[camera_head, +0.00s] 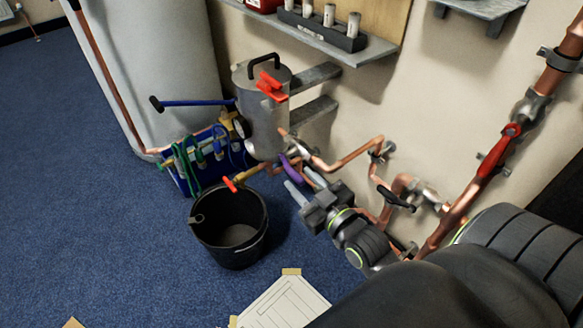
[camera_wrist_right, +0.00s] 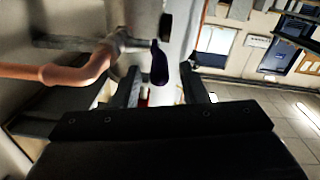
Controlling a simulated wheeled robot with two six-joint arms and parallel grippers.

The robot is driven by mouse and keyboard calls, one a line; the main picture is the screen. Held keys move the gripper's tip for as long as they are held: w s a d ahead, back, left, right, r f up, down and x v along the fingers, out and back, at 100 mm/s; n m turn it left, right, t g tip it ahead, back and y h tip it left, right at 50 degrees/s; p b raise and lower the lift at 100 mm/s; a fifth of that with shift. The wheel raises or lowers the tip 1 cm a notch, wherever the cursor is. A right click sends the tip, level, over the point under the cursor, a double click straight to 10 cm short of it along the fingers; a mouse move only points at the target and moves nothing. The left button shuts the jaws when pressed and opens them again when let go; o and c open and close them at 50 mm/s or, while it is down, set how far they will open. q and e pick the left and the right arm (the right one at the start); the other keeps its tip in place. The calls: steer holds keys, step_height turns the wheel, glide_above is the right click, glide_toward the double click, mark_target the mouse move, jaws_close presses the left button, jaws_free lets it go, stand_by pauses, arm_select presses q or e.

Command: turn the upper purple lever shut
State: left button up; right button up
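One purple lever (camera_head: 291,168) shows in the head view, on the copper pipework just right of the grey metal tank (camera_head: 262,125). I cannot tell from the view whether it is the upper one. My right gripper (camera_head: 303,183) is close to it, coming from the lower right, with its two fingers apart. In the right wrist view the purple lever (camera_wrist_right: 160,63) hangs between the two open fingers (camera_wrist_right: 162,85), with gaps on both sides. I cannot tell how deep it sits between them. My left gripper is not in view.
A copper pipe (camera_head: 345,160) runs right of the lever along the wall. A black bucket (camera_head: 230,252) stands on the blue carpet below. A red lever (camera_head: 272,85) is on the tank. A shelf (camera_head: 350,57) is above. Open floor lies left.

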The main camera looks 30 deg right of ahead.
mark_target(285, 165)
steer(key=shift+w+a, duration=0.1)
steer(key=shift+w, duration=2.15)
jaws_close()
